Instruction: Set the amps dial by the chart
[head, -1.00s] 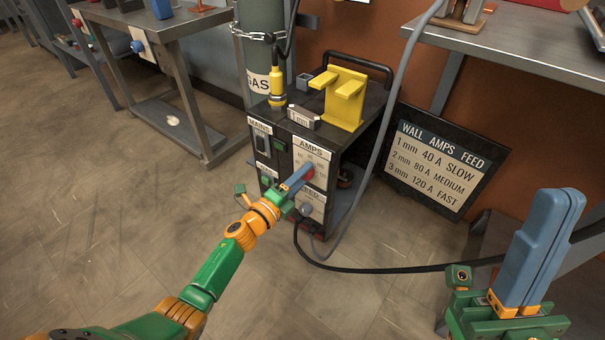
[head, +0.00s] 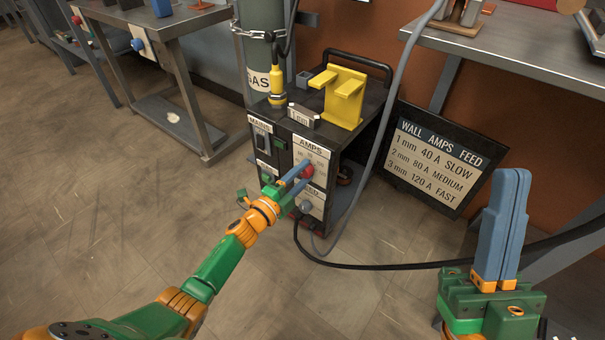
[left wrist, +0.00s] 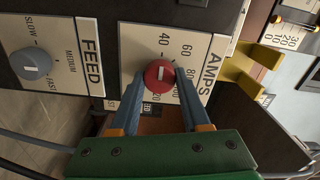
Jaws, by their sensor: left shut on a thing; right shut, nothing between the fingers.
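The red amps dial (head: 307,172) is on the front panel of the dark welding machine (head: 347,150). My left gripper (head: 304,174) is shut on it, one blue finger on each side. In the left wrist view the dial (left wrist: 159,76) sits between the fingertips (left wrist: 160,90), beside a scale from 40 to 120. It has a short white mark; I cannot tell which number that points at. The chart (head: 436,160) pairs 1 mm with 40 A, 2 mm with 80 A, 3 mm with 120 A. My right gripper (head: 508,175) is shut and empty, held upright.
A small tag (head: 303,116) on the machine appears to read 1 mm. A grey feed dial (left wrist: 31,64) is beside the amps scale. A yellow bracket (head: 342,96) and gas cylinder (head: 262,50) stand above and behind. A black cable (head: 400,270) crosses the floor.

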